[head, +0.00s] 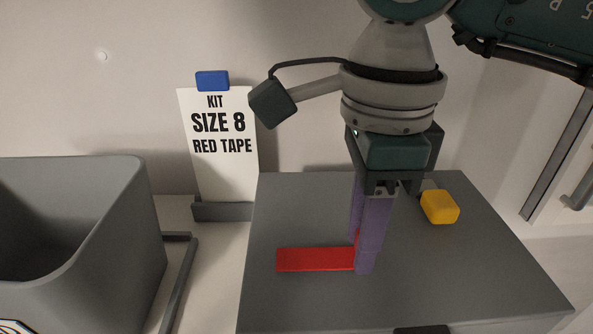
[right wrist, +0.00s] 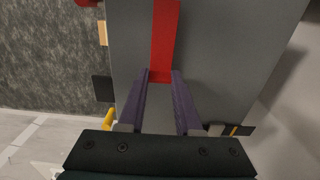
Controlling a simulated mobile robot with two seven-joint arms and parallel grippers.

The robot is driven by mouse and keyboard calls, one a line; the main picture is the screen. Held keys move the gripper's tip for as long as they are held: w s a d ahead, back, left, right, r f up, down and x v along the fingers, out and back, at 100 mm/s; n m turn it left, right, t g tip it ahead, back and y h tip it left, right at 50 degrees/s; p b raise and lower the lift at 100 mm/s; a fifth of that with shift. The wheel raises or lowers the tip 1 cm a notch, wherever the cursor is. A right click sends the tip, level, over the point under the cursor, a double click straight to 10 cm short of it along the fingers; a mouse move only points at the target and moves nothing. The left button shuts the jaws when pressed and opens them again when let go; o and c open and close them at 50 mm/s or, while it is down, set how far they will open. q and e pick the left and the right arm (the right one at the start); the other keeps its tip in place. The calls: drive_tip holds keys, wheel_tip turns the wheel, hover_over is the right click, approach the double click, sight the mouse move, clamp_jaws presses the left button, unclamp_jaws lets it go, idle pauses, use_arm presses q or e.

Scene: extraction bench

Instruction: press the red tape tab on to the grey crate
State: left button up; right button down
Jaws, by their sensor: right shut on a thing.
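The red tape tab (head: 315,260) is a flat, long strip lying level over the flat grey worktop. My right gripper (head: 364,268), with purple fingers pointing down, is shut on its right end. In the right wrist view the tape (right wrist: 164,40) runs away from between the fingertips (right wrist: 161,76). I cannot tell whether the strip touches the grey top beneath it. A grey open-topped crate (head: 150,215) stands at the left, apart from the tape. Its inside bottom is hidden. My left gripper is not in view.
A white card (head: 220,170) reading "KIT SIZE 8 RED TAPE" stands behind, with a blue clip (head: 212,81) on top. A yellow block (head: 440,207) sits on the grey worktop (head: 480,280), right of my gripper. A dark object (head: 422,329) shows at the front edge.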

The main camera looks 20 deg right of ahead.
drive_tip(key=shift+f+b, duration=0.6)
drive_tip(key=shift+b, duration=0.1)
idle(1.4)
drive_tip(key=c, duration=0.5)
unclamp_jaws()
drive_tip(key=shift+r, duration=0.1)
wheel_tip(320, 180, up, 9)
drive_tip(key=shift+f+b, duration=0.1)
drive_tip(key=shift+b, duration=0.9)
drive_tip(key=shift+r, duration=0.55)
drive_tip(key=shift+c, duration=0.3)
